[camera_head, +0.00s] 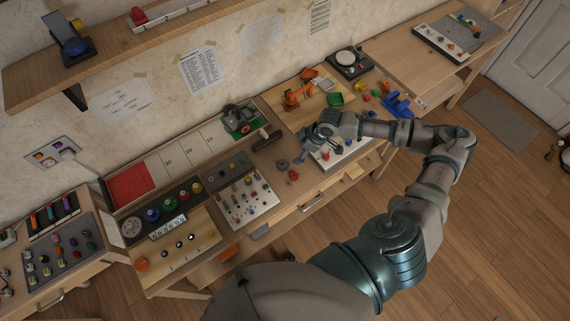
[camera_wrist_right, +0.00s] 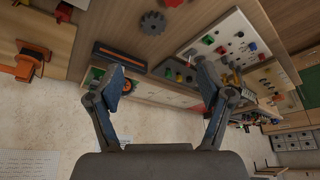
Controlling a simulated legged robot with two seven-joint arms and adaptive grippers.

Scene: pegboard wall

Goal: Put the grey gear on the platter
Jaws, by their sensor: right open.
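The grey gear (camera_head: 282,164) lies flat on the wooden workbench, left of my right gripper in the head view. It also shows at the top of the right wrist view (camera_wrist_right: 153,23), beyond the fingertips. My right gripper (camera_head: 302,152) is above the bench close to the gear; in the wrist view its fingers (camera_wrist_right: 161,80) are spread with nothing between them. A round pale platter (camera_head: 346,57) sits on a dark box at the back of the bench, well beyond the gripper. My left gripper is not in view.
A small red object (camera_head: 293,175) lies beside the gear. A dark tool (camera_head: 267,139) lies behind it. An orange model arm (camera_head: 297,95), a green block (camera_head: 335,99) and blue blocks (camera_head: 396,104) stand farther back. A panel of knobs (camera_head: 240,199) is at left.

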